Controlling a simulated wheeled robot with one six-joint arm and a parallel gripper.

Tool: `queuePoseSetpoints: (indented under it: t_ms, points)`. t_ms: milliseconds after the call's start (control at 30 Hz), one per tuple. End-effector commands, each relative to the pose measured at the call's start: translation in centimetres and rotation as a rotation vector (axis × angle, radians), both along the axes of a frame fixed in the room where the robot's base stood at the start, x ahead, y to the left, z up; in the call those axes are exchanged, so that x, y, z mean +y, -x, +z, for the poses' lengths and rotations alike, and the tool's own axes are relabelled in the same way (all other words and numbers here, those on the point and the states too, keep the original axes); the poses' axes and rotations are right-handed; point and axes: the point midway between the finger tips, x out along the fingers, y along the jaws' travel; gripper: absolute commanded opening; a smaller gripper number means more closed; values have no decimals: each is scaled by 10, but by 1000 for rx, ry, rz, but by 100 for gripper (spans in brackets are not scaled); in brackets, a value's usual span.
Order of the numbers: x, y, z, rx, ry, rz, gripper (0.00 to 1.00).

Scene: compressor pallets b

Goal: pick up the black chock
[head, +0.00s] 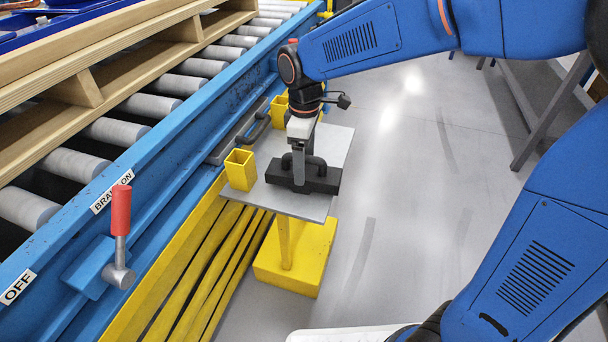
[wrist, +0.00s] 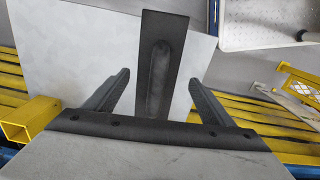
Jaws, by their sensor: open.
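The black chock (head: 325,184) lies on a small grey plate (head: 345,150) on a yellow stand. It is a dark block with a rounded handle along its top. My gripper (head: 299,172) points down over the chock, and a finger overlaps it in the head view. In the wrist view my gripper (wrist: 158,78) is open, with one finger on either side of the chock's (wrist: 176,22) handle line and nothing gripped. I cannot tell whether the fingers touch the chock.
Two yellow square sockets (head: 240,170) (head: 279,108) stand along the plate's left side. The blue roller conveyor (head: 150,140) with a wooden pallet (head: 110,65) runs on the left. A red-handled brake lever (head: 121,210) sticks up from its side. Open floor (head: 420,170) lies to the right.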

Motion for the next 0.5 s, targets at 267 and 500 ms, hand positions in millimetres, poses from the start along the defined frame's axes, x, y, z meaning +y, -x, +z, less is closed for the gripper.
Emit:
queuePoseSetpoints:
  t_ms: [267,500]
  points:
    - [1,-5,-35,2,1,0,77]
    - [1,-5,-50,0,0,0,77]
